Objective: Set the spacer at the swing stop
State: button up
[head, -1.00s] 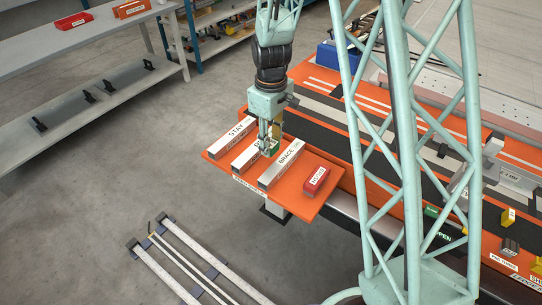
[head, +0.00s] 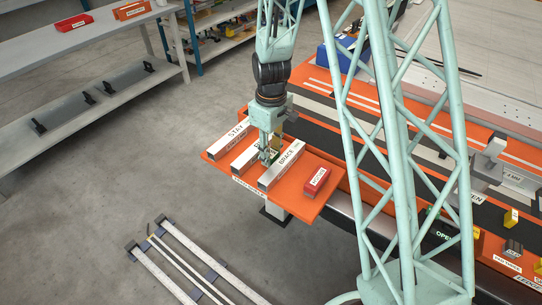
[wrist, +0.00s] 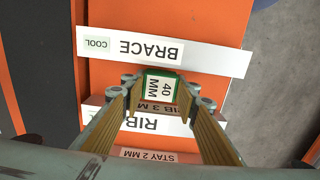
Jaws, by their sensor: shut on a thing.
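The spacer, a small green-edged block with a white "40 MM" label (wrist: 160,88), sits between my gripper's (wrist: 160,95) fingertips in the wrist view. My gripper (head: 268,158) is shut on it, over the bars on the orange shelf. The spacer overlaps the far edge of the RIB bar (wrist: 150,121) in the wrist view, beside the BRACE bar (wrist: 205,56). In the head view, my fingers largely hide the spacer. I cannot tell whether it touches the shelf. I cannot single out the swing stop.
The orange shelf (head: 315,206) also carries the STAY bar (head: 228,138) and a red labelled block (head: 317,181). The long orange jig table runs right, with a grey raised bracket (head: 491,151) behind my column. Steel rails (head: 180,262) lie on the floor in front.

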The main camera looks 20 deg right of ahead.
jog(key=shift+f, duration=0.2)
dwell(0.3)
jog(key=o, duration=0.9)
jog(key=shift+r, duration=0.25)
notch_tip(320, 180, up, 12)
jog(key=p, duration=0.2)
jog(key=shift+f+p, duration=0.1)
jog(key=shift+p, duration=0.25)
dwell(0.4)
